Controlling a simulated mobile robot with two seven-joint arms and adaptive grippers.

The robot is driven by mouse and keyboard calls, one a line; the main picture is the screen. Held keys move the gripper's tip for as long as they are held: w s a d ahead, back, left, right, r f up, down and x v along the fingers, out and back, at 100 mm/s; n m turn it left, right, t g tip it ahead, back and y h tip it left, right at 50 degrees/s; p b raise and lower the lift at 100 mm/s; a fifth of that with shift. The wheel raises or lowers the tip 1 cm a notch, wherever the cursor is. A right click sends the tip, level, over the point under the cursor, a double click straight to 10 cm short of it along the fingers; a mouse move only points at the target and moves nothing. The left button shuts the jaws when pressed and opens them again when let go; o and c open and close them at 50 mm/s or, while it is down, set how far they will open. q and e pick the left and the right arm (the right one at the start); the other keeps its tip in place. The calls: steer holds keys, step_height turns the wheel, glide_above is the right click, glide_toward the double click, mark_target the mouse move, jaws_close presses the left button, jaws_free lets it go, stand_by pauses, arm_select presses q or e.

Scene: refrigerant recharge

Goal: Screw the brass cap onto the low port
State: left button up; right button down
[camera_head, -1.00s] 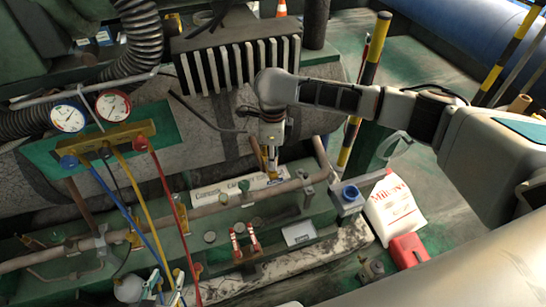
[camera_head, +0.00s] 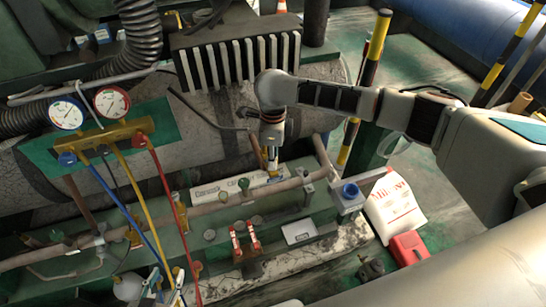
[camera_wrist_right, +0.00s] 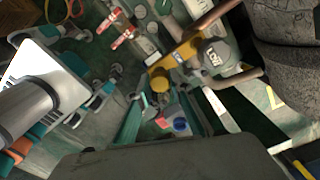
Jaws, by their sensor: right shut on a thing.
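My right gripper (camera_head: 272,168) points down over the pipe (camera_head: 232,198) on the green bench. Its narrow tips are small and partly hidden in the head view. In the right wrist view, its dark fingers (camera_wrist_right: 160,100) converge on a round brass cap (camera_wrist_right: 160,82) and are shut on it. Beyond the cap is a yellow brass fitting (camera_wrist_right: 186,52). A grey round tag (camera_wrist_right: 216,56) with hard-to-read lettering is beside it. I cannot tell for sure which fitting is the low port, or whether the cap touches it. My left gripper is not in view.
A gauge manifold (camera_head: 105,135) with blue, yellow and red hoses stands at left. Red clips (camera_head: 244,238) sit in front of the pipe. A blue-topped fitting (camera_head: 350,190), a white bag (camera_head: 394,208) and a red box (camera_head: 408,246) are at right. A finned block (camera_head: 240,60) stands behind.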

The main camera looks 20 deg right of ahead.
steer(key=shift+f, duration=0.35)
steer(key=shift+r+m+p, duration=0.15)
steer(key=shift+m+p, duration=0.25)
steer(key=shift+p, duration=0.15)
steer(key=shift+m+p, duration=0.8)
steer(key=shift+p, duration=0.4)
steer(key=shift+m, duration=0.6)
steer(key=shift+s+f+m, duration=0.1)
steer(key=shift+m, duration=0.8)
steer(key=shift+s+f+m, duration=0.1)
steer(key=shift+m, duration=0.8)
